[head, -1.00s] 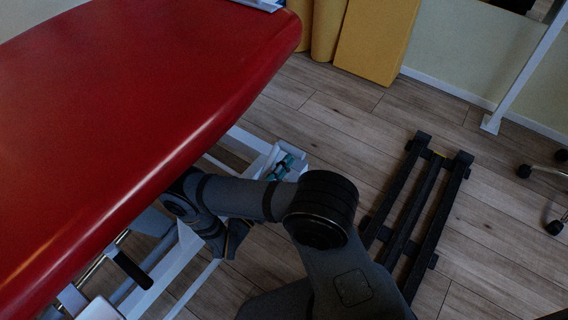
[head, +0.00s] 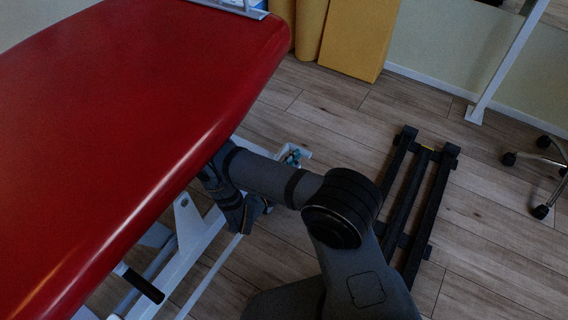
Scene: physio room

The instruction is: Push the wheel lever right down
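A red padded couch (head: 140,110) fills the left of the head view, on a white metal frame (head: 196,232). A black-handled bar (head: 143,285) sticks out under its near side, angled down to the right; I cannot tell whether this is the wheel lever. My gripper (head: 243,217) points down beside the couch edge, to the right of the black handle and apart from it in the picture. Its fingertips are dark and small, so I cannot tell whether it is open or touching anything. The couch top hides much of the frame and any wheels.
A small teal part (head: 291,157) sits at a white frame end behind my arm. A black slatted floor frame (head: 420,200) lies to the right. Yellow upright pads (head: 358,38), a white post (head: 508,62) and a wheeled chair base (head: 545,160) stand farther off. Wooden floor between is clear.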

